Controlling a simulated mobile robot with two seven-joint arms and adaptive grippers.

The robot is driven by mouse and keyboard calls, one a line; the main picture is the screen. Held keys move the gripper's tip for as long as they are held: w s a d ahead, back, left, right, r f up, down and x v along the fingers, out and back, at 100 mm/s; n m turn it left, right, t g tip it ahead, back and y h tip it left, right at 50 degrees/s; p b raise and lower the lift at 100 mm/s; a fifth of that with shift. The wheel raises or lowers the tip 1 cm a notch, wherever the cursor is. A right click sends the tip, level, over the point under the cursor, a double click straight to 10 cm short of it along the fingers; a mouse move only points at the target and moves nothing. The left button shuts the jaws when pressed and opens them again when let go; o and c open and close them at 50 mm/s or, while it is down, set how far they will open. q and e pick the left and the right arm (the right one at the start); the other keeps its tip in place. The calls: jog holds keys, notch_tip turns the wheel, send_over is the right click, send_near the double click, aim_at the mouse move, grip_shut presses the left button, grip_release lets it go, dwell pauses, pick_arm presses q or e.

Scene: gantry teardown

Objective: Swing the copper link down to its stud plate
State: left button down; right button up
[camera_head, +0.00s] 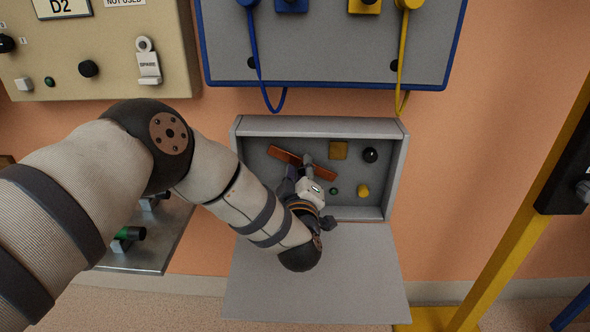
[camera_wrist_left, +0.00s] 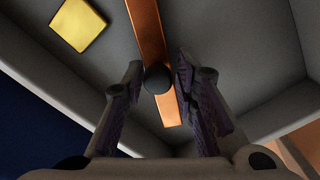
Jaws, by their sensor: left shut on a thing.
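The copper link (camera_head: 323,172) is a flat orange bar inside the open grey wall box, slanting from upper left to lower right. In the left wrist view the copper link (camera_wrist_left: 148,32) runs down between my fingers, with a round black knob (camera_wrist_left: 157,79) on it. My left gripper (camera_head: 300,168) is at the link and shut on it at the knob; the gripper (camera_wrist_left: 160,80) hides part of the link in the head view. A brass-coloured square plate (camera_head: 338,150), seemingly the stud plate, sits right of the link's upper end, apart from it; the plate (camera_wrist_left: 78,25) also shows in the wrist view.
A blue-edged panel (camera_head: 320,50) with hanging cables is above. A yellow post (camera_head: 520,240) stands right.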

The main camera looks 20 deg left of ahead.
aim_at(306, 148)
pick_arm(q)
jog(key=r+n, duration=0.1)
jog(key=d+r+n+p, duration=0.1)
jog(key=shift+w+d+r+n, duration=0.1)
jog(key=shift+w+r+n, duration=0.1)
jog(key=shift+r+n, duration=0.2)
jog(key=shift+r+n+p, duration=0.5)
jog(key=shift+n+p, duration=0.15)
jog(key=shift+n, duration=0.35)
jog(key=c, duration=1.5)
grip_release()
jog(key=shift+r, duration=0.1)
jog(key=shift+o, duration=0.2)
jog(key=shift+f, duration=0.3)
